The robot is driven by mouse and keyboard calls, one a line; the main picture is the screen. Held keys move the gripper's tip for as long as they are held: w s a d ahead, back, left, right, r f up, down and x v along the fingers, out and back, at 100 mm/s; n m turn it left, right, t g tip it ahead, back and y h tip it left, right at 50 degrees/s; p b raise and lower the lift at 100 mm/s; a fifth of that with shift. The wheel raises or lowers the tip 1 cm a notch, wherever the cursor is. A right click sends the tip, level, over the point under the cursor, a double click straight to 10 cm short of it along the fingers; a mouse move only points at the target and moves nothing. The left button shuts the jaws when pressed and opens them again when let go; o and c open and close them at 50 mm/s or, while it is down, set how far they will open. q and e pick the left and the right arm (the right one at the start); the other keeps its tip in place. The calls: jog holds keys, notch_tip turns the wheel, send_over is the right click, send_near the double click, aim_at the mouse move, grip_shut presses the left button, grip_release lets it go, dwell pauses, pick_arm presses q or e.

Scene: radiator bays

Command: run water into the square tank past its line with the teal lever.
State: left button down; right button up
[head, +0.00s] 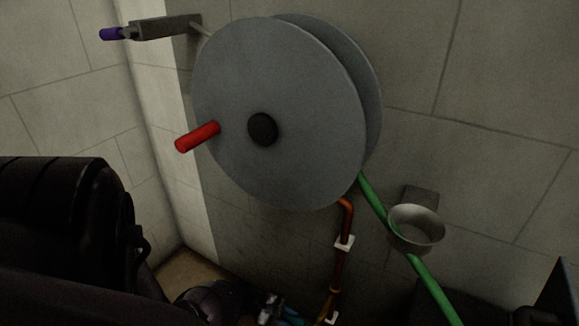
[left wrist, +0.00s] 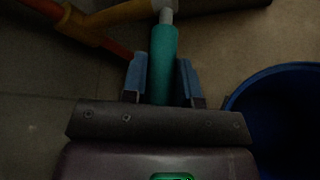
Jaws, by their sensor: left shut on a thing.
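The teal lever (left wrist: 162,62) stands between the two blue fingers of my left gripper (left wrist: 158,82) in the left wrist view, and they are shut on it. Its far end meets a pale stem. In the head view, my left gripper (head: 270,306) is low at the bottom edge, mostly hidden by my own arm, with a bit of the teal lever (head: 292,319) beside it. I cannot make out the square tank or its line in either view. My right gripper is not in view.
An orange pipe (head: 338,268) runs down the tiled wall beneath a large grey reel (head: 285,115) with a red handle (head: 197,136). A green hose (head: 373,199) hangs past a metal cup (head: 416,228). A round blue tub (left wrist: 238,101) stands right of the lever.

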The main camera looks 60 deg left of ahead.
pick_arm(q)
jog(key=shift+d, duration=0.25)
jog(key=c, duration=0.9)
grip_release()
jog(key=shift+a, duration=0.1)
jog(key=shift+s+a+r, duration=0.1)
jog(key=shift+a, duration=0.1)
jog(key=shift+p+v, duration=1.15)
jog(key=shift+v, duration=4)
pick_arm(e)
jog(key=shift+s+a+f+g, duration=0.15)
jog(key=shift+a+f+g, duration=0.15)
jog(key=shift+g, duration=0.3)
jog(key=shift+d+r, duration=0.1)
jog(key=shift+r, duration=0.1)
